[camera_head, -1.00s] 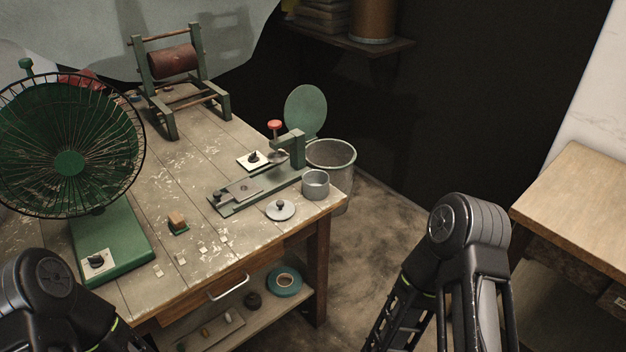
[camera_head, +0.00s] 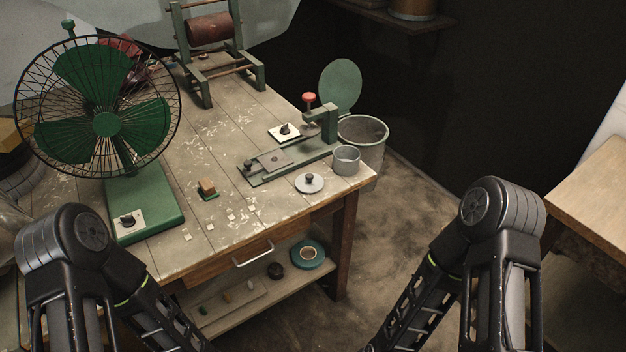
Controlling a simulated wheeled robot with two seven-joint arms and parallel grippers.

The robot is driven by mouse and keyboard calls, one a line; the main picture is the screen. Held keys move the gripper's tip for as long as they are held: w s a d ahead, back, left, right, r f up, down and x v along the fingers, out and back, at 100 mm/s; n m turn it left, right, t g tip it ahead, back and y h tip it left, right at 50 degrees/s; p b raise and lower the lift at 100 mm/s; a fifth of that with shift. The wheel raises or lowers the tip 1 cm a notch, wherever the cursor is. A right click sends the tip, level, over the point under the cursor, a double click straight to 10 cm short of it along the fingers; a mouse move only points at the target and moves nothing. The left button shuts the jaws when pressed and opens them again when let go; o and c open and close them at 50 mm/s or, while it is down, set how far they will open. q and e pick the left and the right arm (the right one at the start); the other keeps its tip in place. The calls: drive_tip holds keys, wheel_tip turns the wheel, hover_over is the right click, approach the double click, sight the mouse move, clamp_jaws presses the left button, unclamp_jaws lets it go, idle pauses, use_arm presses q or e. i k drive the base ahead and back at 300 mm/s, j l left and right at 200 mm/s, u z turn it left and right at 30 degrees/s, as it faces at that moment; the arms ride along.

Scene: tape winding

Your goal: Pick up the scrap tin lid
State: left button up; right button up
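The scrap tin lid (camera_head: 310,183) looks like a small round grey metal disc with a dark knob on top. It lies flat near the front right edge of the workbench. The open grey scrap tin (camera_head: 346,159) stands just to its right and behind it, apart from the lid. Parts of both my arms show at the lower left and lower right, well short of the lid. Neither gripper is in view.
A green press (camera_head: 290,155) stands behind the lid. A green fan (camera_head: 107,125) stands at the left of the workbench (camera_head: 225,150). A bin (camera_head: 375,135) with a raised green lid (camera_head: 340,84) stands beyond the bench's right end. A lower shelf holds a teal tape roll (camera_head: 307,254).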

sight(306, 183)
drive_tip(key=u, duration=0.45)
drive_tip(key=l+u, duration=0.3)
drive_tip(key=u, duration=0.2)
drive_tip(key=l+u, duration=0.45)
drive_tip(key=k+l+u, duration=0.1)
drive_tip(key=u, duration=0.4)
drive_tip(key=k+l+u, duration=0.1)
drive_tip(key=k+l, duration=0.15)
drive_tip(key=l, duration=0.2)
drive_tip(key=k+l+u, duration=0.1)
drive_tip(key=k+l, duration=0.15)
drive_tip(key=l, duration=0.2)
drive_tip(key=k+l+u, duration=0.1)
drive_tip(key=k+l, duration=0.15)
drive_tip(key=l, duration=0.2)
